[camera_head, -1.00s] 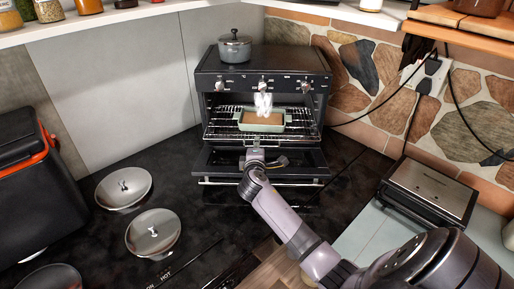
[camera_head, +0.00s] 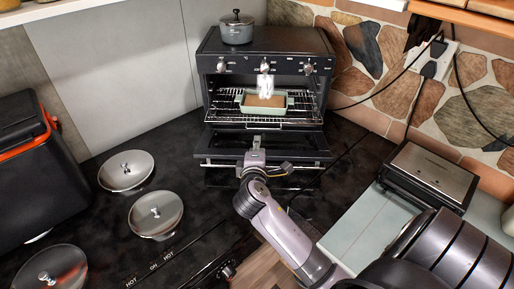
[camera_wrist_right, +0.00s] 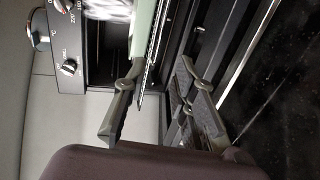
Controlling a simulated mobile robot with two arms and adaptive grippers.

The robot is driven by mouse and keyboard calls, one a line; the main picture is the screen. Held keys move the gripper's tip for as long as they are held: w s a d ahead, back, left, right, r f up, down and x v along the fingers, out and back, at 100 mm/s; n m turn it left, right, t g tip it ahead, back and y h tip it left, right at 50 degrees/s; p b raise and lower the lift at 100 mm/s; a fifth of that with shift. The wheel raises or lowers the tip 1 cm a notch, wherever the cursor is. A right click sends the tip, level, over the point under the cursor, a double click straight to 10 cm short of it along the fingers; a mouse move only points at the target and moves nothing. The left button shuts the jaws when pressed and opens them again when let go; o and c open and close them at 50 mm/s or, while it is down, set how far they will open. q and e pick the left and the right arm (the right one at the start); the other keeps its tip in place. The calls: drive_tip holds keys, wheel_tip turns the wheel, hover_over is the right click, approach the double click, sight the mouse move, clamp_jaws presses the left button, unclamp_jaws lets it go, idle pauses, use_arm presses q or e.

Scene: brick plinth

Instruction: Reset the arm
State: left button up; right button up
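My right arm comes in from the lower right in the head view. Its gripper (camera_head: 256,152) is in front of the toaster oven (camera_head: 262,52), over the lowered oven door (camera_head: 225,160). In the right wrist view the gripper (camera_wrist_right: 157,78) has its two fingers apart, with no object seen held between them. A pale green dish (camera_head: 245,106) with brown contents sits on the oven's wire rack (camera_head: 222,114), beyond the gripper. A white shape (camera_head: 265,86) partly covers it. My left gripper is in neither view.
A lidded pot (camera_head: 237,30) stands on the oven. Several lidded round pans, including one at the left (camera_head: 126,172), sit on the dark counter (camera_head: 100,235). A black box with orange trim (camera_head: 40,180) is at left. A grill press (camera_head: 430,175) and cables are at right.

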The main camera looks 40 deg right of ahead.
idle(0.4)
